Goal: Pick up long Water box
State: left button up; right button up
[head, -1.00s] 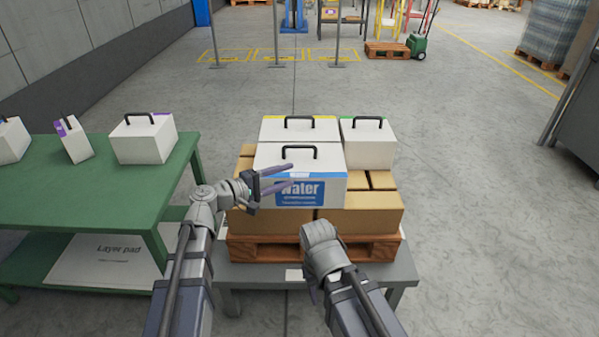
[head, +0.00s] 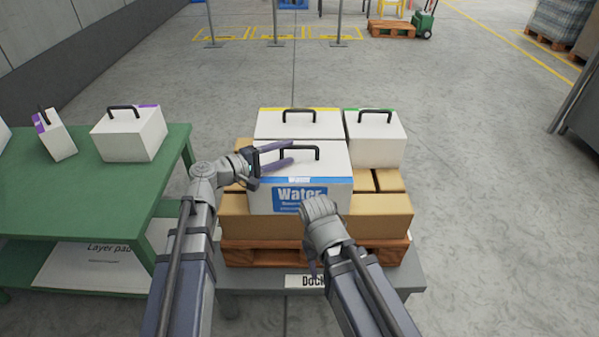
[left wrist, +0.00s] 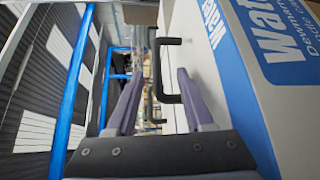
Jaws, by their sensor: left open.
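The long Water box (head: 262,192) is white with a blue band, a blue Water label and a black handle (head: 300,148) on top. It sits at the front of the stack on the pallet. My left gripper (head: 292,153) is open, its fingers over the box top at the handle's left side. In the left wrist view, the handle (left wrist: 157,85) shows in the gap between the fingertips (left wrist: 160,74); contact is not clear. The Water label (left wrist: 280,45) also shows there. My right arm is in front of the box; its gripper (head: 312,264) is mostly hidden behind the wrist.
A long box with a yellow strip (head: 270,125) stands behind, and a shorter green-strip box (head: 378,148) at right. Brown cartons (head: 380,214) lie below on a wooden pallet (head: 260,252). A green table (head: 120,185) with white handled boxes is at left.

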aim_at(301, 146)
pick_arm(q)
jog(key=shift+w+d, duration=0.1)
jog(key=shift+b+x, duration=0.35)
jog(key=shift+x, duration=3.45)
jog(key=shift+r, duration=0.1)
jog(key=shift+c, duration=0.3)
grip_shut()
